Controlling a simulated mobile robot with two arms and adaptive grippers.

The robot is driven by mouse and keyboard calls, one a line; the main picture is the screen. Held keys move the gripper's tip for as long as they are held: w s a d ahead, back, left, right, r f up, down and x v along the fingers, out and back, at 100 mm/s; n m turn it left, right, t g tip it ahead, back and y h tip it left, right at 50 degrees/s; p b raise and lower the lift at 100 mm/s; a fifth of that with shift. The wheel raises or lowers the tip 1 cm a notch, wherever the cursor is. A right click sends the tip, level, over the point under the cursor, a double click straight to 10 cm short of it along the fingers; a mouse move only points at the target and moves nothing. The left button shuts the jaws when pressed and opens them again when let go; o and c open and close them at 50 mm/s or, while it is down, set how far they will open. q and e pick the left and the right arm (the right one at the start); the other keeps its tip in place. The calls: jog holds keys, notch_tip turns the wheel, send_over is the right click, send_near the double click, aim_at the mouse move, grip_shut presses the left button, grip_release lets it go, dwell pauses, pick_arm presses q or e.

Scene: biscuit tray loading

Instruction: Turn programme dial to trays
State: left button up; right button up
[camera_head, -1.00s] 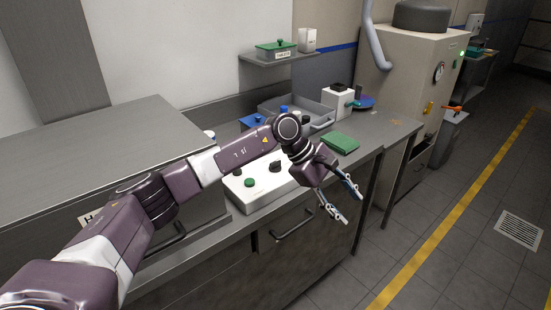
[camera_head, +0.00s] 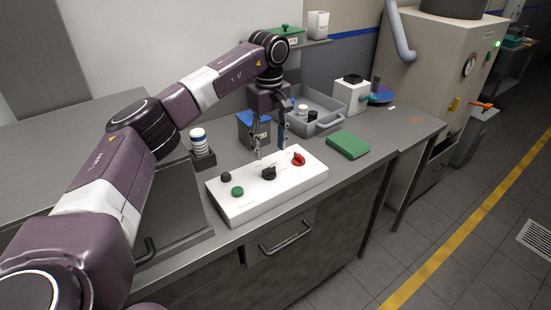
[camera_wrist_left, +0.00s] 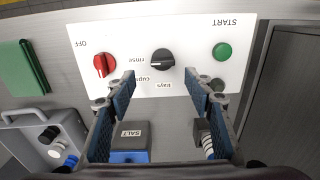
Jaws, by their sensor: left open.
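The white control panel (camera_head: 245,205) lies on the steel counter. Its black programme dial (camera_head: 269,173) is at the middle, also showing in the left wrist view (camera_wrist_left: 162,60). There the lettering is upside down, with "rinse", "cups" and "trays" around the dial. A pale mark on the dial appears to face left, near "rinse". My left gripper (camera_head: 270,148) points down, open and empty, just above and behind the dial. In the left wrist view its fingertips (camera_wrist_left: 161,84) are apart, with the dial just beyond the gap between them. My right gripper is not in view.
A red knob (camera_head: 299,159), green button (camera_head: 237,191) and small dark knob (camera_head: 226,177) share the panel. A green cloth-like block (camera_head: 347,145) and grey tray (camera_head: 327,120) lie right. Stacked white-and-blue items (camera_head: 198,140) stand left.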

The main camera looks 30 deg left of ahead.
aim_at(269, 168)
pick_arm(q)
jog(key=f, duration=0.3)
jog(key=s+f+p, duration=0.1)
jog(key=f, duration=0.1)
jog(key=shift+w+f, duration=0.2)
jog(key=shift+f, duration=0.55)
jog(key=c, duration=1.2)
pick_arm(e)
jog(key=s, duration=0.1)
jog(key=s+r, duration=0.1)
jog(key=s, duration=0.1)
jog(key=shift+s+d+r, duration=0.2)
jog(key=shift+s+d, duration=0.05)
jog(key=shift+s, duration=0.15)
